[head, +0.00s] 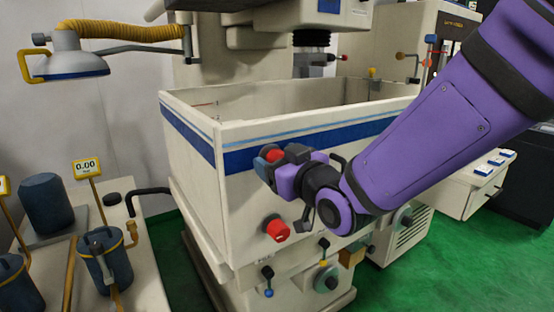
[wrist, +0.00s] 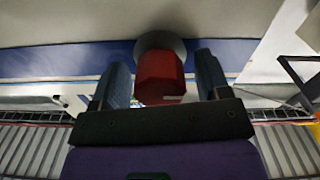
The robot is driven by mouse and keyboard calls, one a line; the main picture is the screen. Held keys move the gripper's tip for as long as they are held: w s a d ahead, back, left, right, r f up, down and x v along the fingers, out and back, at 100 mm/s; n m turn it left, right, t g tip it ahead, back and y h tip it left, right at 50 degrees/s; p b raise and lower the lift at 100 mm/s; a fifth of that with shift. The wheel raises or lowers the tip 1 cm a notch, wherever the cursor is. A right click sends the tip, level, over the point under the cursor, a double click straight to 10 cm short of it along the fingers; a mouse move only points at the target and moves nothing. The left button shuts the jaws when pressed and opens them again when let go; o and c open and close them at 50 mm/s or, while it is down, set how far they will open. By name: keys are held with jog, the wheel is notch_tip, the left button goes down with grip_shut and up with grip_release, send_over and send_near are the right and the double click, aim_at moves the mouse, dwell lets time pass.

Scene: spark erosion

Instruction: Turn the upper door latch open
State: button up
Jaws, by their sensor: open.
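The upper door latch is a red knob (head: 273,155) on the blue stripe of the tank's front wall, partly hidden by my gripper in the head view. In the wrist view the red knob (wrist: 160,76) sits on a round grey base, between my two fingers. My gripper (head: 281,153) is open around the knob, with a narrow gap on each side in the wrist view (wrist: 162,78). I cannot tell whether either finger touches it. A second, lower red latch (head: 277,229) is on the same wall below my gripper.
The white tank (head: 185,125) has a blue band and an open top. Below it are small levers (head: 267,280) and a round dial (head: 326,278). A black bent pipe (head: 150,192) and a side table with canisters (head: 46,203) stand at left. Green floor (head: 420,262) shows at right.

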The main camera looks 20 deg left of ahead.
jog(key=shift+w+a, duration=0.2)
jog(key=shift+a, duration=0.05)
jog(key=shift+c, duration=0.5)
jog(key=c, duration=0.6)
